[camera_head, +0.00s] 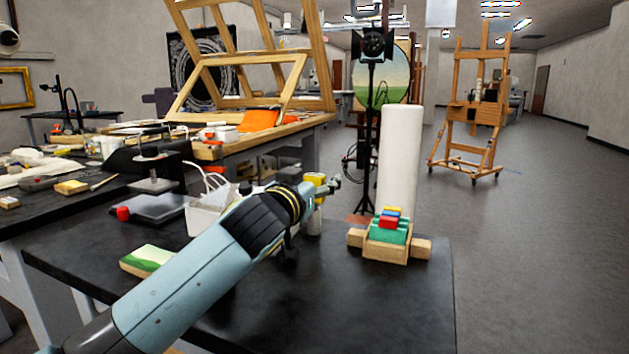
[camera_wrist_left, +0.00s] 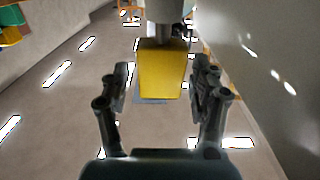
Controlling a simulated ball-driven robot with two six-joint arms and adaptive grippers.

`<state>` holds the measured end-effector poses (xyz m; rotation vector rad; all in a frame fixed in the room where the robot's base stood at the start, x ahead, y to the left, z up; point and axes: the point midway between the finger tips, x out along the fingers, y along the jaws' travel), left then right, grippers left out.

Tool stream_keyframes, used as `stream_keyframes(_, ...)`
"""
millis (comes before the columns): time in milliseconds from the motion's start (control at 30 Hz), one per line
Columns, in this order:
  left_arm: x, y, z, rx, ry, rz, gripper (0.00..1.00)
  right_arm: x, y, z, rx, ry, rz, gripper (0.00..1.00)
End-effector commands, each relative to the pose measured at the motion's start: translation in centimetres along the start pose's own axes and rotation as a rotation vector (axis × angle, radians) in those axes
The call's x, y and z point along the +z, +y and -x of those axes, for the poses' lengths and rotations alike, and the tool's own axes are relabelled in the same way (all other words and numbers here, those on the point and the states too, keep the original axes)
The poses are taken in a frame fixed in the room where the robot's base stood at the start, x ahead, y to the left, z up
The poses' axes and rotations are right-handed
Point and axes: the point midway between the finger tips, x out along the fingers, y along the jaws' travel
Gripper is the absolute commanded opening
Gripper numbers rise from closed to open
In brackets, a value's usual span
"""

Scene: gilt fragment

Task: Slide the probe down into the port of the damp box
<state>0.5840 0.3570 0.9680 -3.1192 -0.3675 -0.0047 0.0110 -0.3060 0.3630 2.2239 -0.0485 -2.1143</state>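In the head view, my left gripper (camera_head: 334,184) is beside a yellow block (camera_head: 315,180) on top of a grey cylinder (camera_head: 315,220); this looks like the probe. In the left wrist view, the yellow block (camera_wrist_left: 161,72) lies between the open fingers of my left gripper (camera_wrist_left: 163,85), with a gap on each side. The grey cylinder (camera_wrist_left: 164,12) joins it at the picture's top. A white box (camera_head: 205,218), perhaps the damp box, stands behind my left arm and is partly hidden. No port can be made out. My right gripper is out of view.
A wooden holder (camera_head: 372,252) with coloured blocks (camera_head: 389,222) stands right of the gripper, before a tall white cylinder (camera_head: 400,150). A green-and-white block (camera_head: 146,260) lies at the left. The black table's (camera_head: 400,310) front right is clear.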

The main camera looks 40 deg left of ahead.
Motion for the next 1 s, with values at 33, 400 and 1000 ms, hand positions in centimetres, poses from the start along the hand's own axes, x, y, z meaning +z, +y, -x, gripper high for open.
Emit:
stream_keyframes(33,0.3,0.0,0.0,-0.001,-0.006,0.001,0.62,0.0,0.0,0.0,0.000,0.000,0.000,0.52)
stream_keyframes(400,0.6,0.0,3.6,-0.001,-0.012,-0.001,0.62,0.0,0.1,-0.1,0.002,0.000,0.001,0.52)
stream_keyframes(1000,0.4,-0.1,12.1,-0.003,-0.009,0.000,0.62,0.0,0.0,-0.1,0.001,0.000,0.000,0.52)
